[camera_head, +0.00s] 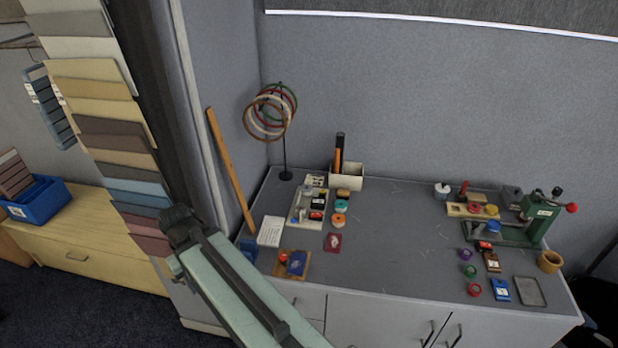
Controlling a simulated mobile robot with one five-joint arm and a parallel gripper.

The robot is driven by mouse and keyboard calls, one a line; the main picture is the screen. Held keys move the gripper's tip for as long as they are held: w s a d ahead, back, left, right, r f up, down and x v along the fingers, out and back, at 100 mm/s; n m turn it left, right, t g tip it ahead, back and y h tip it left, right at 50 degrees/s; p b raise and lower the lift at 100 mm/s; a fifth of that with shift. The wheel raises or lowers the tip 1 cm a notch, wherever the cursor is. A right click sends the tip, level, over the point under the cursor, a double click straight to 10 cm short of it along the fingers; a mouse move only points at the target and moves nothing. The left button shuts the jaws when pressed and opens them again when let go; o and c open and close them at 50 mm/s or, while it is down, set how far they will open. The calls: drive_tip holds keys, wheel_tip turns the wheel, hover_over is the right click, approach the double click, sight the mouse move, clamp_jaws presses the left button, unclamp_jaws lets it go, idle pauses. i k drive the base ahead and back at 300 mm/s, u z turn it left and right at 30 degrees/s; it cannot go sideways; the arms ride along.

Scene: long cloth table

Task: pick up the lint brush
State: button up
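I cannot pick out the lint brush for certain. A tall black piece (340,141) and a shorter orange piece (337,160) stand upright in a cream holder (347,180) at the back of the grey table (395,240); they are too small to identify. My pale green arm link reaches up from the bottom edge to a dark joint at the left, in front of the table's left end. No gripper fingers can be made out, and nothing on the table is seen being held.
A ring stand (285,160), a leaning wooden stick (231,172) and a white tray (309,207) are at the left. A green press (535,220), several small rolls and a grey tray (529,291) are at the right. The table's middle is clear. Hanging swatches (100,110) are far left.

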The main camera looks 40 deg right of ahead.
sight(342, 193)
drive_tip(key=u, duration=0.05)
drive_tip(key=k, duration=0.5)
drive_tip(key=z, duration=0.05)
drive_tip(key=i, duration=1)
